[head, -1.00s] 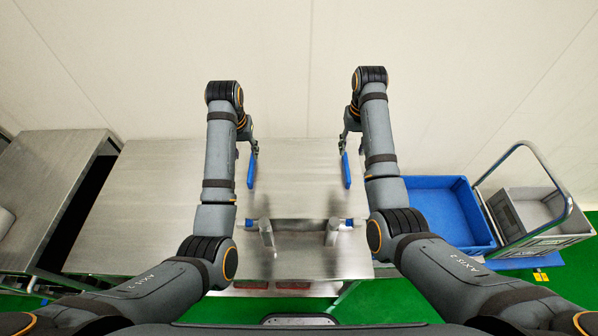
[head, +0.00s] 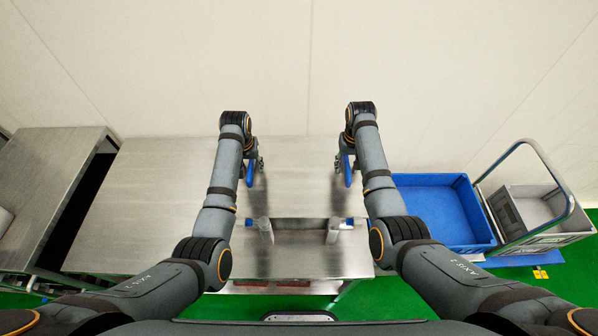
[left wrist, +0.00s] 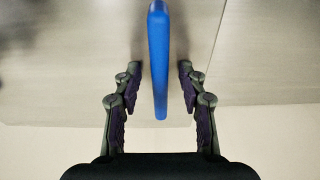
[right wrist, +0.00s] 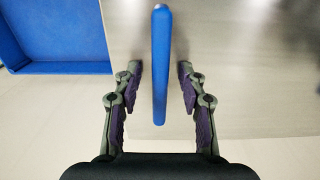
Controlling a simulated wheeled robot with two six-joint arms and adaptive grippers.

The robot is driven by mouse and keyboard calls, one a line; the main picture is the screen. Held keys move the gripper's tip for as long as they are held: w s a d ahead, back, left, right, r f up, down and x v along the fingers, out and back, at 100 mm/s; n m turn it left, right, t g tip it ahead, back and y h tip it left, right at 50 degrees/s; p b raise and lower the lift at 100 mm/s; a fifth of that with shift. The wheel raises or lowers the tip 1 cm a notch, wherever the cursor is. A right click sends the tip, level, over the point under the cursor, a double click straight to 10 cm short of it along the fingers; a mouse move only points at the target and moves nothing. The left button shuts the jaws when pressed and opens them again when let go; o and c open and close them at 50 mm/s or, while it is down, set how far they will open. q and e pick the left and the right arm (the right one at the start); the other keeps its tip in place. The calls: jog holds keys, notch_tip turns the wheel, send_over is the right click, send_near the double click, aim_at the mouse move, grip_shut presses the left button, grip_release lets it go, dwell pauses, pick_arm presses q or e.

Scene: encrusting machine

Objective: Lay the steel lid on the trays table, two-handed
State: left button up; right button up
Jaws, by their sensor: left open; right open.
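The steel lid (head: 300,180) appears as a shiny flat surface between two blue bar handles; its outline blends with the steel around it. My left gripper (head: 254,167) is open at the left blue handle (head: 249,176). In the left wrist view that blue handle (left wrist: 159,65) stands between the spread fingers, with gaps on both sides. My right gripper (head: 345,166) is open at the right blue handle (head: 347,173). In the right wrist view its blue handle (right wrist: 160,65) likewise lies between the fingers, with gaps showing. Neither gripper grasps its handle.
A long steel table (head: 150,190) extends left, with another steel table (head: 45,180) beyond a dark gap. Grey brackets (head: 265,230) stand near the front. At the right are a blue bin (head: 480,230) and a cart with a grey crate (head: 535,215). A wall closes the back.

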pick_arm(q)
jog(key=shift+c, duration=0.4)
pick_arm(e)
jog(key=shift+c, duration=0.4)
pick_arm(q)
jog(key=shift+s+r, duration=0.1)
jog(key=shift+s, duration=0.05)
jog(key=c, duration=0.5)
pick_arm(e)
jog(key=shift+s+r, duration=0.1)
jog(key=shift+s, duration=0.05)
jog(key=c, duration=0.5)
pick_arm(q)
grip_shut()
pick_arm(e)
grip_shut()
pick_arm(q)
jog(key=shift+r, duration=0.15)
pick_arm(e)
jog(key=shift+r, duration=0.15)
